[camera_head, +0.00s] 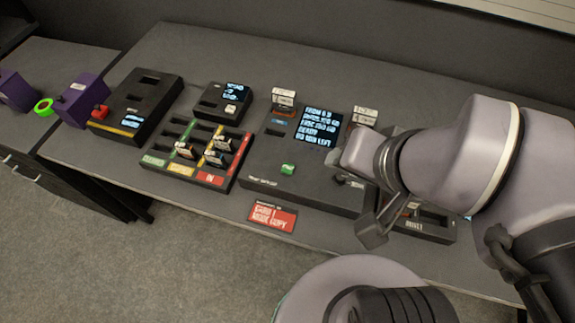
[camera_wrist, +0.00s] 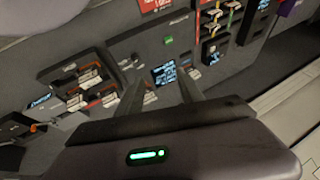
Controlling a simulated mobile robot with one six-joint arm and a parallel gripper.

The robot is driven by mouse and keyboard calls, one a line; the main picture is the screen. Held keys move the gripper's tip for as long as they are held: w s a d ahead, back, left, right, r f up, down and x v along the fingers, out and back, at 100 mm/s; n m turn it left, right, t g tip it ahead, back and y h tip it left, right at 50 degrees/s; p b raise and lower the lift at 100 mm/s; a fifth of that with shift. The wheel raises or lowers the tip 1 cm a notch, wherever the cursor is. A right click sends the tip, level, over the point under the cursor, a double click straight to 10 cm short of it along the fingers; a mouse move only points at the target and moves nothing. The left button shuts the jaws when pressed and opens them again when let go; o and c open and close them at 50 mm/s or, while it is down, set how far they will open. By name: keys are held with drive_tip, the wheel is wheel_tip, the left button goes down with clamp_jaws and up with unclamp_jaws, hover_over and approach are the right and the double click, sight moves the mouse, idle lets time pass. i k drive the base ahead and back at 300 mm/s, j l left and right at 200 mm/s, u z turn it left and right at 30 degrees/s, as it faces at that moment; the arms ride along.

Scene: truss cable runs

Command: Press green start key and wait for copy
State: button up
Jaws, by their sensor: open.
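The green start key (camera_head: 288,169) is a small raised button on the front part of a wide dark copy station (camera_head: 262,168). The key also shows in the wrist view (camera_wrist: 168,40), beyond my fingertips. A lit screen (camera_head: 318,123) with several lines of pale text sits on the station; one line seems to read "READY". It also shows in the wrist view (camera_wrist: 164,75). My gripper (camera_wrist: 160,80) is open and empty, with its two fingers apart, and does not appear to touch the key. In the head view my arm covers the station's right end and much of the gripper.
A red sign (camera_head: 272,217) lies at the table's front edge. Left are a rack (camera_head: 205,178) holding small cards, a small screened box (camera_head: 222,101), a black box (camera_head: 140,95) and purple blocks (camera_head: 82,98). Labelled cards stand upright behind the station (camera_head: 283,98). A dark tray (camera_wrist: 75,82) lies to its other side.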

sight(288, 168)
drive_tip(key=j+z, duration=0.15)
drive_tip(key=j, duration=0.4)
drive_tip(key=j+z, duration=0.2)
drive_tip(key=j, duration=0.35)
drive_tip(key=k+j+z, duration=0.15)
drive_tip(key=j, duration=0.35)
drive_tip(key=k+j+z, duration=0.15)
drive_tip(key=j, duration=0.4)
